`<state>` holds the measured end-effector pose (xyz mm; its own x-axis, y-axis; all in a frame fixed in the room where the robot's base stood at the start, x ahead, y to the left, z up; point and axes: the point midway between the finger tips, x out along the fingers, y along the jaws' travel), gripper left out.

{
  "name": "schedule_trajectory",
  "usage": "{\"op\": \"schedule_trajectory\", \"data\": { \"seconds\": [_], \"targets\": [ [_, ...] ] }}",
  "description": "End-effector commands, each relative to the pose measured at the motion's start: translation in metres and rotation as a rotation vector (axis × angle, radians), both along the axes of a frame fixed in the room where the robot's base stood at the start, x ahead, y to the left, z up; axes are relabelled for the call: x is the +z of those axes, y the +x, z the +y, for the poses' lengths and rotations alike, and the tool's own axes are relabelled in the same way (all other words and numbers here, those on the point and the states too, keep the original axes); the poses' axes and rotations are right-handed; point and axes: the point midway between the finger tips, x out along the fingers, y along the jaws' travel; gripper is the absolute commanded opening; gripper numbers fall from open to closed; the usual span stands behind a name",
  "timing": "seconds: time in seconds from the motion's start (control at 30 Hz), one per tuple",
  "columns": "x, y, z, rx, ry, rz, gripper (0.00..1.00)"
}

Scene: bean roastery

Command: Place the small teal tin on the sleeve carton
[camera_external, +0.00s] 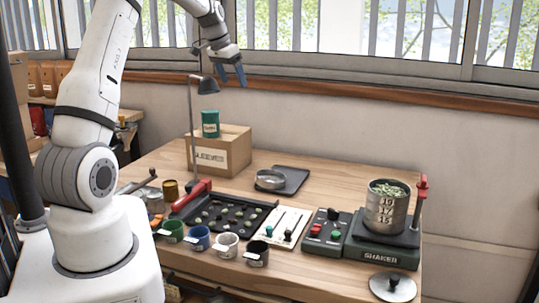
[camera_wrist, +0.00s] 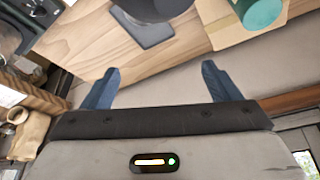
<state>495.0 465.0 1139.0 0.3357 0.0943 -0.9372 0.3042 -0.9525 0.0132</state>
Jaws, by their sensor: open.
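The small teal tin (camera_external: 210,124) stands upright on top of the cardboard sleeve carton (camera_external: 232,152), near its left part, at the back left of the table. In the wrist view the teal tin (camera_wrist: 262,12) shows at the top right, on the carton (camera_wrist: 224,38), and both are partly cut off by the frame edge. My gripper (camera_external: 240,76) is raised above and to the right of the tin, clear of it. Its blue fingers (camera_wrist: 158,85) are apart, with nothing between them.
A thin desk lamp (camera_external: 190,120) stands at the carton's left, its head near the tin. A dark pad (camera_external: 290,180) with a metal dish lies to the right. Several mugs, a bean tray and the shaker (camera_external: 386,245) fill the front. The wall and windows are behind.

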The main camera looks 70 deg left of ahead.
Motion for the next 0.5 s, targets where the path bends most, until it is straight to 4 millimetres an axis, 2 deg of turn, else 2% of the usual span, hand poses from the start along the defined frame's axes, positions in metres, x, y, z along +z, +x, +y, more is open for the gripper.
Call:
{"op": "schedule_trajectory", "data": {
  "seconds": [0.03,0.13,0.23,0.3,0.37,0.4,0.5],
  "targets": [
    [0.015,0.009,-0.043,-0.031,0.0,0.004,0.83],
    [0.034,0.014,-0.12,-0.067,-0.008,0.018,0.83],
    [0.047,0.007,-0.193,-0.105,-0.012,0.029,0.83],
    [0.053,-0.005,-0.241,-0.131,-0.013,0.036,0.83],
    [0.055,-0.02,-0.28,-0.154,-0.013,0.043,0.83],
    [0.056,-0.032,-0.304,-0.168,-0.013,0.046,0.83],
    [0.054,-0.066,-0.359,-0.205,-0.011,0.052,0.83]
  ]
}}
